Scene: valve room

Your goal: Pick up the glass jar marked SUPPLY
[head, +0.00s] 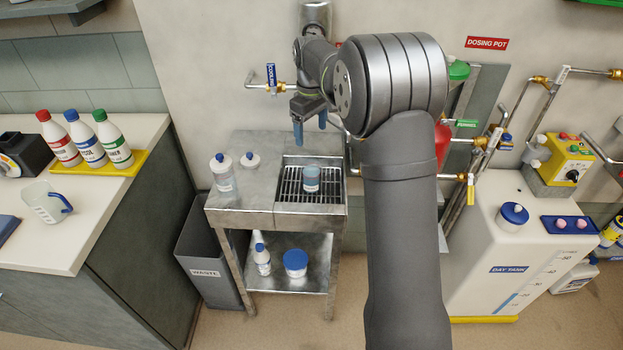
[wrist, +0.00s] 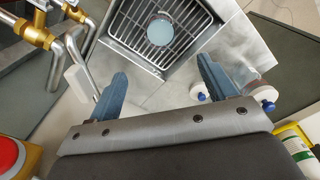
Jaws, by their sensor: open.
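A small glass jar (head: 312,180) with blue-grey contents stands upright on the metal grate of the steel stand's sink. It also shows from above in the wrist view (wrist: 160,32). I cannot read a SUPPLY mark on it in either view. My gripper (head: 311,131) points down above the back of the stand, higher than the jar and apart from it. In the wrist view my gripper (wrist: 163,83) has its two blue fingers spread wide with nothing between them; the jar lies beyond the fingertips.
Two blue-capped bottles (head: 222,175) (head: 250,162) stand on the steel stand (head: 240,192), left of the sink. Pipes with brass valves (wrist: 36,34) run close by on the wall. A grey waste bin (head: 208,262) stands left; the white day tank (head: 500,262) stands right.

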